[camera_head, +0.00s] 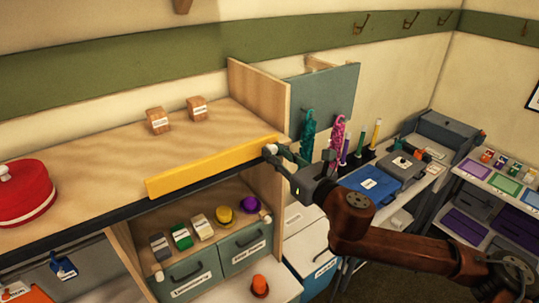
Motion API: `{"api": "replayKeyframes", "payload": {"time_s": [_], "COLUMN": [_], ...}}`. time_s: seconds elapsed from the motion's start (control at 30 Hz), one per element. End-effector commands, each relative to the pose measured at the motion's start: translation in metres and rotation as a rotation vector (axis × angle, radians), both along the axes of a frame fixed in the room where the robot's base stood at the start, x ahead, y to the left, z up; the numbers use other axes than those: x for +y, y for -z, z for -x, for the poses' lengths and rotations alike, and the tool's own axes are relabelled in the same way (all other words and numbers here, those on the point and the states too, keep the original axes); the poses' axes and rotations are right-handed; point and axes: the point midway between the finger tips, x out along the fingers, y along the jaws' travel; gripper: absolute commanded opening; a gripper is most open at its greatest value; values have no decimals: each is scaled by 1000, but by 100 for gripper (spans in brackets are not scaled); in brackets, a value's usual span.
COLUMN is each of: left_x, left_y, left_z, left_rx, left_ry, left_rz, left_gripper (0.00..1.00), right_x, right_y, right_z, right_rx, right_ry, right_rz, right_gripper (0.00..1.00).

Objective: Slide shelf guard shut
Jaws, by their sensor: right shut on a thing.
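The shelf guard appears to be the long yellow bar (210,167) along the front edge of the wooden shelf top. It stands on its edge and runs from near the middle of the shelf to its right end. My right gripper (272,151) is shut at the bar's right end, with the brown arm coming in from the right. The fingertips partly cover that end, so the exact grip is hard to see. My left gripper is out of view.
Two small wooden blocks (158,121) and a red round lidded pot (23,193) stand on the shelf top (100,165). A wooden side panel (258,98) rises at its right end. Below are small coloured items and grey drawers (187,279). A blue case (368,186) lies beyond my arm.

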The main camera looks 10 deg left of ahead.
Motion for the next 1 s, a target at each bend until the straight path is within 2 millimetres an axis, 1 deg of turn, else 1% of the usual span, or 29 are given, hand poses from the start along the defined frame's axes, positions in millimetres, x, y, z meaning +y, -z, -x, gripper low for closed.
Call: {"api": "replayKeyframes", "payload": {"time_s": [0.23, 0.27, 0.5, 0.67, 0.8, 0.87, 1.0], "left_x": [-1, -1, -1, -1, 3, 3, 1], "left_y": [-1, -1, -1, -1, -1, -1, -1], "left_z": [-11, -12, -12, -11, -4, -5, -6], "left_rx": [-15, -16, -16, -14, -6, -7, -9], "left_ry": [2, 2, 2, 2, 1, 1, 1], "left_rz": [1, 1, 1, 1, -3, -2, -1], "left_gripper": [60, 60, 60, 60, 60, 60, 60], "right_x": [-3, -3, -2, -2, -3, -6, -19], "right_y": [-2, -2, -2, -1, -1, -1, -1], "right_z": [-3, -3, -2, -2, 0, 2, 17], "right_rx": [-3, -3, -3, -1, -1, -2, -3], "right_ry": [10, 10, 9, 7, 6, 7, 6], "right_rz": [0, 0, 0, 0, 0, 1, 1], "right_gripper": [0, 22, 38, 38, 38, 38, 38]}}
